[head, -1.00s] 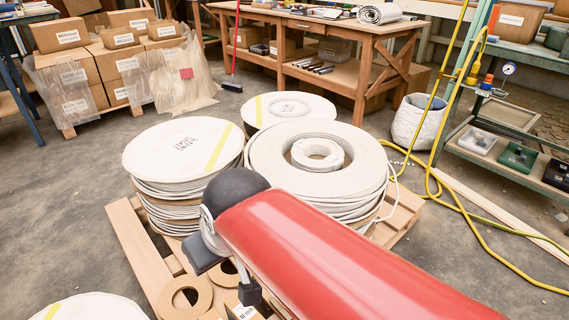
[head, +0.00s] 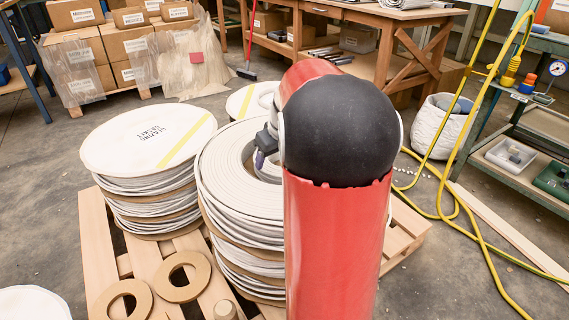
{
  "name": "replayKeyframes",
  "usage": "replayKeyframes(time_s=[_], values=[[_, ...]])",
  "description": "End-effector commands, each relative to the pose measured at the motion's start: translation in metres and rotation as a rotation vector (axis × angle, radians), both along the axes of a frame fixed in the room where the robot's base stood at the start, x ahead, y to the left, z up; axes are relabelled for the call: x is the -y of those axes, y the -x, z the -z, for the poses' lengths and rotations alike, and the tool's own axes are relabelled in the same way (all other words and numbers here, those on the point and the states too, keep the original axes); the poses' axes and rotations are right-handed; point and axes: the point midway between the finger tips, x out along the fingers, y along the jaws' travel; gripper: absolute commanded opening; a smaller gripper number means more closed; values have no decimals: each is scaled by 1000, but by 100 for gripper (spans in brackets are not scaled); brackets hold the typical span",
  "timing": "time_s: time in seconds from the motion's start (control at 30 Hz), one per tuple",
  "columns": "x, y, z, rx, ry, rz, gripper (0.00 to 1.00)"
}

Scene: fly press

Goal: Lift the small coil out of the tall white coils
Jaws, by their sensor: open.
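The tall white coils (head: 228,180) stand as a round stack on a wooden pallet, in the middle of the head view. My red arm and its black joint hide their right part. The small coil (head: 268,171) lies in the middle of the stack's top; only a sliver of its left side shows beside my arm. My gripper (head: 261,159) is open and mostly hidden behind the black joint. A dark part of it shows over the middle of the stack; whether it touches the small coil cannot be seen.
A white coil stack with a yellow-striped cover (head: 150,140) stands close on the left, another (head: 246,100) behind. Cardboard rings (head: 182,275) lie on the pallet (head: 97,240). A yellow hose (head: 462,215) and a white sack (head: 440,128) are to the right.

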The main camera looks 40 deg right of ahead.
Motion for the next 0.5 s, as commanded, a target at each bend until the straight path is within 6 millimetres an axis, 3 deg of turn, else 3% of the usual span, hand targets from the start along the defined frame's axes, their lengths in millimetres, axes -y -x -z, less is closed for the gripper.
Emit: replayKeyframes(time_s=[0.33, 0.5], values=[[-4, -20, 41, -2, -1, 1, 60], [-4, -23, 47, 0, 0, 1, 60]])
